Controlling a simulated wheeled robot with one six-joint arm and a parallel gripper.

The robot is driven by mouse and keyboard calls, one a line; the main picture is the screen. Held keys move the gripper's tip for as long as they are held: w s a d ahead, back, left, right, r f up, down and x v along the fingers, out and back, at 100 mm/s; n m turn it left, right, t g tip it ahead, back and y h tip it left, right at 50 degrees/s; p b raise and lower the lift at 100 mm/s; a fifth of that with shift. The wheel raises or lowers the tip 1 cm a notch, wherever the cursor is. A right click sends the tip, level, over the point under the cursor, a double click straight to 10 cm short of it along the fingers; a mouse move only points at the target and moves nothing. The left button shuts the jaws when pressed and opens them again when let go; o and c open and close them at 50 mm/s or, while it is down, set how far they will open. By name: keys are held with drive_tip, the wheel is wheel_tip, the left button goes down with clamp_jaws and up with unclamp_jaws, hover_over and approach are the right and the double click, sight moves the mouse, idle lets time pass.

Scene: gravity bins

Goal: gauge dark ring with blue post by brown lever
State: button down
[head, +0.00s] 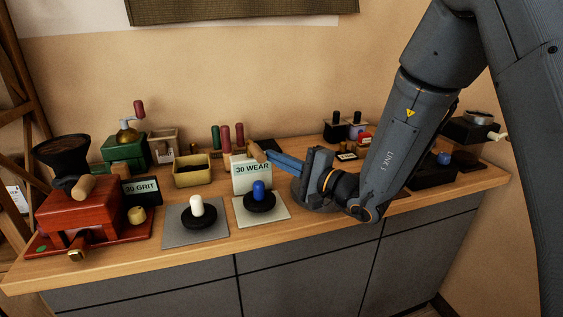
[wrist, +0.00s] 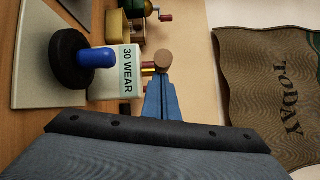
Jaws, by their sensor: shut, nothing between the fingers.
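The dark ring (head: 260,206) with its upright blue post (head: 258,189) rests on a pale plate in front of the white gauge marked "30 WEAR" (head: 251,184). The wrist view shows the ring (wrist: 66,60), the post (wrist: 97,58) and the gauge (wrist: 127,80) on the left.
Left of the gauge, a dark ring with a white post (head: 196,206) sits on a grey plate. A red grinder marked "30 GRIT" (head: 78,214) stands farther left. A yellow bin (head: 192,177) and several upright handles stand behind. The counter's front strip (head: 300,226) is clear.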

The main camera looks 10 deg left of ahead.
drive_tip(key=shift+s+a, duration=0.35)
drive_tip(key=shift+s, duration=0.15)
